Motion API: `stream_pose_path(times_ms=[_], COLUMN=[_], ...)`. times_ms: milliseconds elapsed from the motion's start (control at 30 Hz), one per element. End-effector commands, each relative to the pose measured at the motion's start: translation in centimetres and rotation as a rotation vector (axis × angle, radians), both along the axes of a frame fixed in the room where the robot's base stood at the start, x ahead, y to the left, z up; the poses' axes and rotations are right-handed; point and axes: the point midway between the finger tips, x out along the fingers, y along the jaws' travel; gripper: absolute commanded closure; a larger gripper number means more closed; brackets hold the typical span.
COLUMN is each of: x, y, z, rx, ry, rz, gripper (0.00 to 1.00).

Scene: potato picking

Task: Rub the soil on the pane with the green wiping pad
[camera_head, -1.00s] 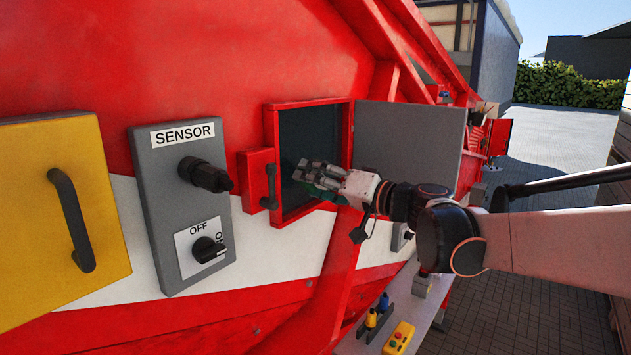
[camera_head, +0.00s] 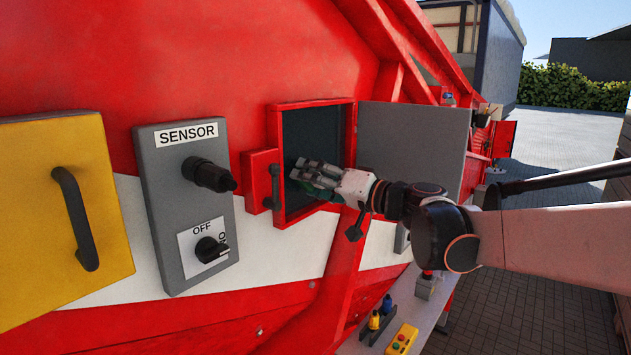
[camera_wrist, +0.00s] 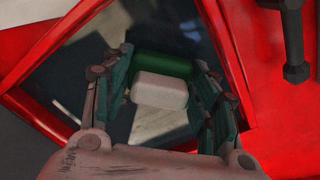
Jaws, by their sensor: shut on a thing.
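My gripper (camera_head: 312,170) reaches into the red-framed opening in the machine's side. In the wrist view, my gripper (camera_wrist: 166,95) is shut on the wiping pad, which has a pale block-like back (camera_wrist: 160,90) and a green part (camera_wrist: 162,66) beyond it. The dark pane (camera_head: 308,138) lies behind the gripper inside the red frame (camera_head: 277,150). In the wrist view the pane (camera_wrist: 75,75) shows pale reflections or smears; I cannot tell which are soil. Whether the pad touches the pane is unclear.
A grey door (camera_head: 415,140) stands open right of the frame. A red block with a black handle (camera_head: 275,186) is at its left. A grey sensor panel (camera_head: 160,225) and a yellow cover (camera_head: 110,250) are further left. A yellow button box (camera_head: 401,340) sits on the ledge below.

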Motion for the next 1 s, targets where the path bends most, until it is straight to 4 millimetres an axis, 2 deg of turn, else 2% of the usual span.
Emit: stream_pose_path(times_ms=[467, 1000], x=[0.5, 3.3], y=[0.3, -2.2], z=[0.0, 0.0], rx=[0.0, 0.0], ry=[0.0, 0.0], rz=[0.0, 0.0], gripper=[0.65, 0.65])
